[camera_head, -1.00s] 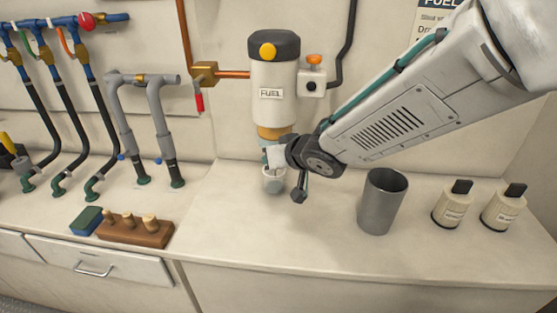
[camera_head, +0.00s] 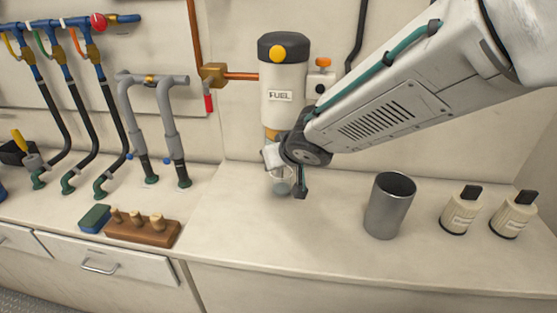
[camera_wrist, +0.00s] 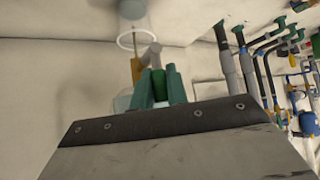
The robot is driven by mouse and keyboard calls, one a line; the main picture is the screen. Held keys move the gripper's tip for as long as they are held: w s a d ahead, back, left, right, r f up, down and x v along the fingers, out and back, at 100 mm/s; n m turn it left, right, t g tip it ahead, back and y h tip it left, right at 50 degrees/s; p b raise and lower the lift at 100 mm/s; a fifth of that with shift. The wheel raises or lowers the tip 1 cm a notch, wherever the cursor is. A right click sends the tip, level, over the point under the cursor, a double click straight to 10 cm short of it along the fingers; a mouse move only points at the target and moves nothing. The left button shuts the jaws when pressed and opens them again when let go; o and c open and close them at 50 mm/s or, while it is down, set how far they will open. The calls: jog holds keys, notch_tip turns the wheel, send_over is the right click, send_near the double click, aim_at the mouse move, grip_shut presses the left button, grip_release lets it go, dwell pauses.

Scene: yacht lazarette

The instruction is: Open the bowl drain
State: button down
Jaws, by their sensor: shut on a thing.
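The white fuel filter (camera_head: 282,100) hangs on the wall, with a black cap, a yellow button, a FUEL label and a brass collar. My gripper (camera_head: 272,157) is just below it and hides most of its lower bowl. In the wrist view, the teal fingertips (camera_wrist: 158,78) are shut on a small green part, seemingly the bowl drain (camera_wrist: 158,86). A brass piece is beside it, and a pale clear shape, perhaps the bowl, shows at left.
A grey metal cup (camera_head: 389,207) and two cream bottles (camera_head: 460,210) stand to the right. A wooden block with pegs (camera_head: 142,229) and a blue-green sponge (camera_head: 95,218) are at left, near hoses and pipes. The front middle counter (camera_head: 290,240) is clear.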

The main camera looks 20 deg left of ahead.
jog(key=c, duration=1.4)
grip_release()
jog(key=shift+f, duration=0.1)
jog(key=shift+v, duration=0.75)
jog(key=v, duration=0.6)
jog(key=shift+s, duration=0.1)
jog(key=shift+d, duration=0.15)
